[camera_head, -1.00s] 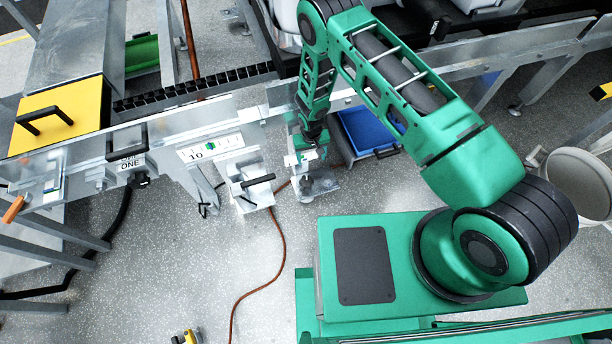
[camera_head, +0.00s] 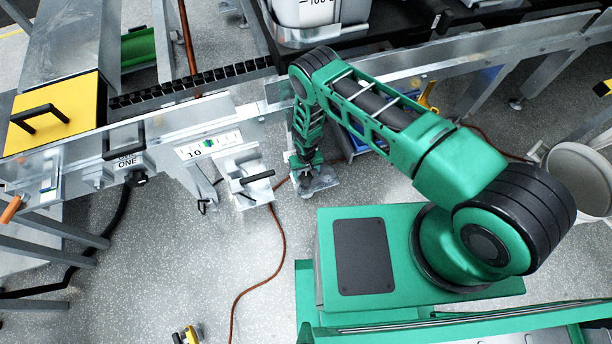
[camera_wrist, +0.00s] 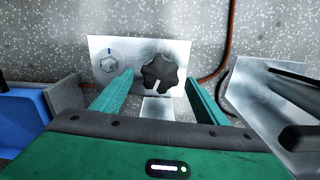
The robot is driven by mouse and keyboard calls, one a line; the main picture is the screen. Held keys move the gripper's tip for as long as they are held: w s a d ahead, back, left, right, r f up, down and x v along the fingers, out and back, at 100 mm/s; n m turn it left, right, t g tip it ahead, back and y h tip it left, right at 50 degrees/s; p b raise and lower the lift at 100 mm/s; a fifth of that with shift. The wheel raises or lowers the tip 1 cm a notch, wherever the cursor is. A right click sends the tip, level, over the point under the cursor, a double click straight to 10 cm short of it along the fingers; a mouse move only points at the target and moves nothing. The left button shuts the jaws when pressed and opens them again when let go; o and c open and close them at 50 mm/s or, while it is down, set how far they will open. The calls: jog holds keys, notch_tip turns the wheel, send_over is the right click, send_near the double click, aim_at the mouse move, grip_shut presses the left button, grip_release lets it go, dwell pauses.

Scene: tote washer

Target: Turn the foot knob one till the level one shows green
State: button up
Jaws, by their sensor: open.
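The black lobed foot knob (camera_wrist: 164,73) with a white mark sits on a metal foot plate (camera_wrist: 180,48) in the wrist view. My gripper (camera_wrist: 158,80) is open, one green finger on each side of the knob. I cannot tell whether the fingers touch it. In the head view my gripper (camera_head: 306,160) is low over the foot plate (camera_head: 322,183), and the arm hides the knob. A white level strip (camera_head: 228,138) with ticks and "10" is on the frame; a green patch shows on it. I cannot read which level it is.
A metal bracket with a black handle (camera_head: 257,178) stands left of my gripper. A blue bin (camera_head: 352,146) is partly behind my arm. An orange cable (camera_head: 262,272) crosses the floor. A box marked "ONE" (camera_head: 128,162) is on the frame.

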aim_at(306, 177)
jog(key=shift+f, duration=0.95)
jog(key=shift+c, duration=0.7)
jog(key=c, duration=0.9)
jog(key=shift+a+n, duration=0.1)
jog(key=shift+n, duration=2.5)
jog(key=o, duration=1)
jog(key=shift+o, duration=0.2)
jog(key=shift+r, duration=0.1)
notch_tip(306, 177, up, 10)
jog(key=shift+r, duration=0.25)
